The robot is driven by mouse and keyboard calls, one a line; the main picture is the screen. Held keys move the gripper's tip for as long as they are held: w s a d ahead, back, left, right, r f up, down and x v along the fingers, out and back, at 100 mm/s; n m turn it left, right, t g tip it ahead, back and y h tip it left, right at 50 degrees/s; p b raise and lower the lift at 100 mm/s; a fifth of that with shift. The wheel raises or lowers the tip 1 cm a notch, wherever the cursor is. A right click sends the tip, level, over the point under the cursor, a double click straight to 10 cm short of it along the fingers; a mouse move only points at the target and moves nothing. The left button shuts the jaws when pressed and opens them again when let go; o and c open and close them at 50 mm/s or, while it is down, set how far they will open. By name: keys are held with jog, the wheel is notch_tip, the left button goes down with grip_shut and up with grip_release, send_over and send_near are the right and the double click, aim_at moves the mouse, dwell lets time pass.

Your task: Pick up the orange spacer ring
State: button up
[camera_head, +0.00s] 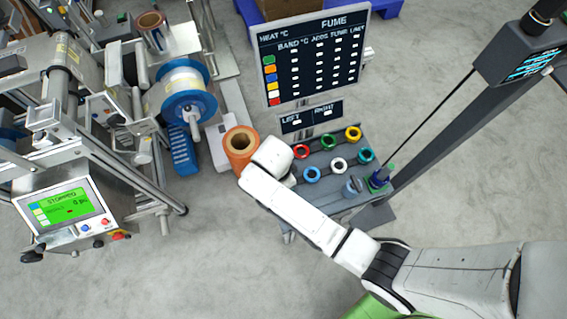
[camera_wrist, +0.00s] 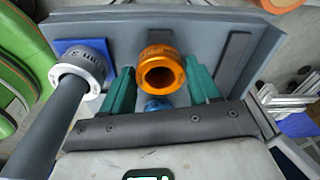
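The orange spacer ring (camera_wrist: 161,53) shows in the wrist view, on a grey surface, with its dark hole facing the camera. My gripper (camera_wrist: 160,68) has its two teal fingers apart, one on each side of the ring. Narrow gaps seem to show between the fingers and the ring, so it is not clasped. In the head view my arm's white wrist is beside the ring tray (camera_head: 322,203), and it hides the gripper. I cannot make out the orange spacer ring there.
Left of the fingers, a silver ring (camera_wrist: 83,66) sits at a grey rod over a blue pad (camera_wrist: 66,47). A blue object (camera_wrist: 155,104) lies just below the orange ring. In the head view, red (camera_head: 301,151), green (camera_head: 328,142) and yellow (camera_head: 353,133) rings stand on the tray. A copper roll (camera_head: 240,150) is left.

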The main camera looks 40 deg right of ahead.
jog(key=c, duration=0.7)
